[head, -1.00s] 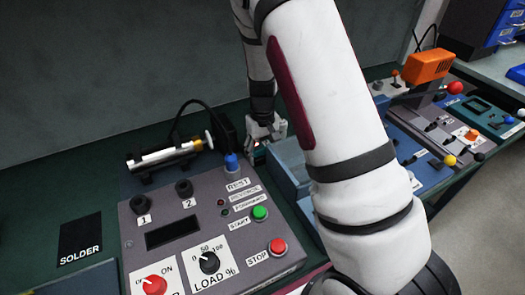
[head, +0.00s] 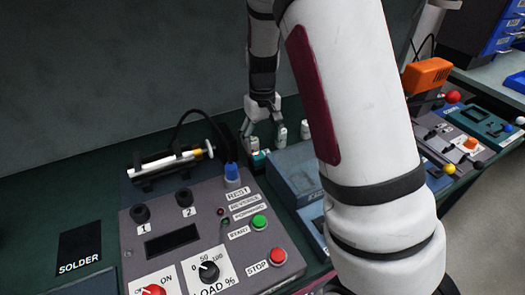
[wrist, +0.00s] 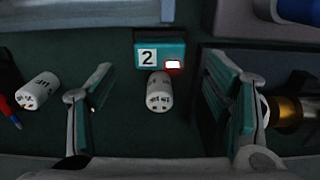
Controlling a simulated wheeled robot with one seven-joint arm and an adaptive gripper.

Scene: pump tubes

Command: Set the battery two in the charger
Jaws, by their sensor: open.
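A small teal block marked "2" (wrist: 160,54) has a bright light with a red glow; in the head view the teal block (head: 259,158) sits just behind the control panel. A white battery (wrist: 158,92) is right beside that block; I cannot tell whether it is seated in anything. It shows faintly in the head view (head: 253,145). My gripper (wrist: 165,115) is open, its teal-padded fingers apart on either side of this battery and not touching it. In the head view my gripper (head: 264,138) points down. A second white battery (wrist: 37,91) is outside the left finger.
A syringe pump (head: 168,163) with a brass-coloured part lies beside the right finger in the wrist view. A grey control panel (head: 205,225) with a blue knob (head: 232,172) is in front. A blue-grey box (head: 295,178) stands to the right of the block.

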